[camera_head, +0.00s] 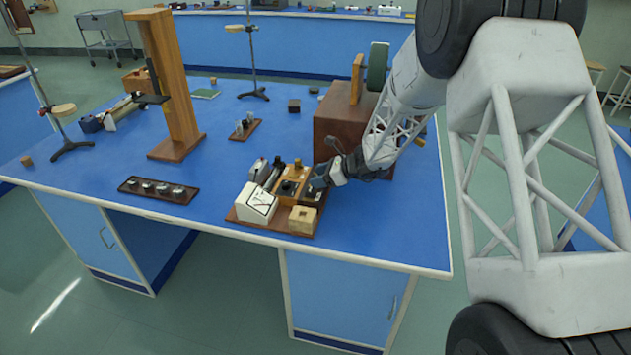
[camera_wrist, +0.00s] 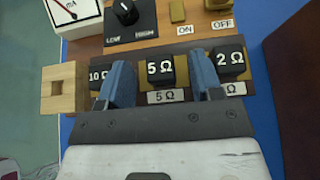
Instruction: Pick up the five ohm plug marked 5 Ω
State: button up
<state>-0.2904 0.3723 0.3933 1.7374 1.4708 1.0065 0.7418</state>
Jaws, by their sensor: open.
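The five ohm plug (camera_wrist: 160,70) is a black block marked 5 Ω in white. It sits upright on the brass-coloured strip of the wooden board, above a label reading 5 Ω (camera_wrist: 168,97). My gripper (camera_wrist: 165,80) is open, with one blue finger on each side of this plug and gaps between. In the head view my gripper (camera_head: 322,180) is at the right side of the board, and the plug cannot be made out there. The 10 Ω plug (camera_wrist: 99,75) is left of the left finger, partly hidden by it. The 2 Ω plug (camera_wrist: 230,60) is right of the right finger.
The board also carries a white mA meter (camera_head: 257,204), a LOW/HIGH knob (camera_wrist: 126,12) and a pale wooden block with a square hole (camera_head: 302,219). A dark brown box (camera_head: 340,125) stands close behind. The blue bench is clear at the front right.

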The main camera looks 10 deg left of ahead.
jog(key=shift+c, duration=0.4)
jog(key=c, duration=0.9)
jog(key=shift+r, duration=0.1)
jog(key=shift+r, duration=0.8)
notch_tip(320, 180, up, 2)
jog(key=shift+r, duration=0.1)
jog(key=s+d, duration=0.2)
jog(key=s, duration=0.2)
jog(key=s+d, duration=0.2)
jog(key=s, duration=0.3)
jog(key=s+d+r, duration=0.1)
jog(key=s+d, duration=0.2)
jog(key=s, duration=0.2)
jog(key=shift+s, duration=0.2)
